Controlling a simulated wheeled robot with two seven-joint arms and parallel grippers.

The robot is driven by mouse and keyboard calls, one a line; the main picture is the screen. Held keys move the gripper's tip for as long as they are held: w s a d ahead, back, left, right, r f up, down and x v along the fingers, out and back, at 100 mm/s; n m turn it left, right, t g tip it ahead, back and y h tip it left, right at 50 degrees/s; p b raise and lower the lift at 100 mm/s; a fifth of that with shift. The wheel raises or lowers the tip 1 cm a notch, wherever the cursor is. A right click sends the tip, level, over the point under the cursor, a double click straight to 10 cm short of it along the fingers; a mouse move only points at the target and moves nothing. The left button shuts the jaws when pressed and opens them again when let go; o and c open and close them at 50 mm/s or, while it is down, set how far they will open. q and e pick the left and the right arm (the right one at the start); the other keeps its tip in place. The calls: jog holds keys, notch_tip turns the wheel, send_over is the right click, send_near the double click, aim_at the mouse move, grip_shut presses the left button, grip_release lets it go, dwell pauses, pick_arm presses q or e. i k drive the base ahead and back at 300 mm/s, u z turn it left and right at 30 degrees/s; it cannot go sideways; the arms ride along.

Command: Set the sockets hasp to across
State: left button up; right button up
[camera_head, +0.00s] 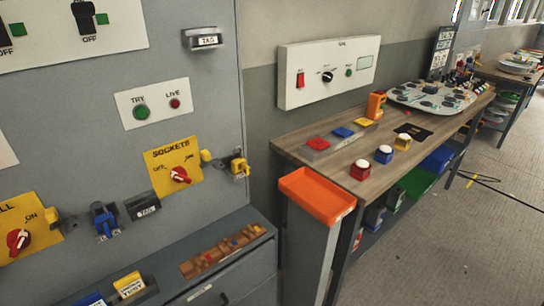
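The yellow SOCKETS plate (160,160) is on the grey cabinet front, left of centre. Its red and white rotary knob (180,175) sits near the lower right of the plate, with OFF printed to its left. A small yellow lug (206,157) stands at the plate's right edge. The sockets hasp (239,166), a metal piece with a yellow part, is on the cabinet right of this lug, near the cabinet's edge. A gap shows between lug and hasp, so the hasp appears swung away from the plate. Neither of my grippers is in view.
An orange tray (316,195) and a workbench (330,165) stand right.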

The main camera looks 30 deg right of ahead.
aim_at(206, 155)
jog(key=z, duration=1.1)
jog(key=i, duration=0.4)
jog(key=u, duration=0.4)
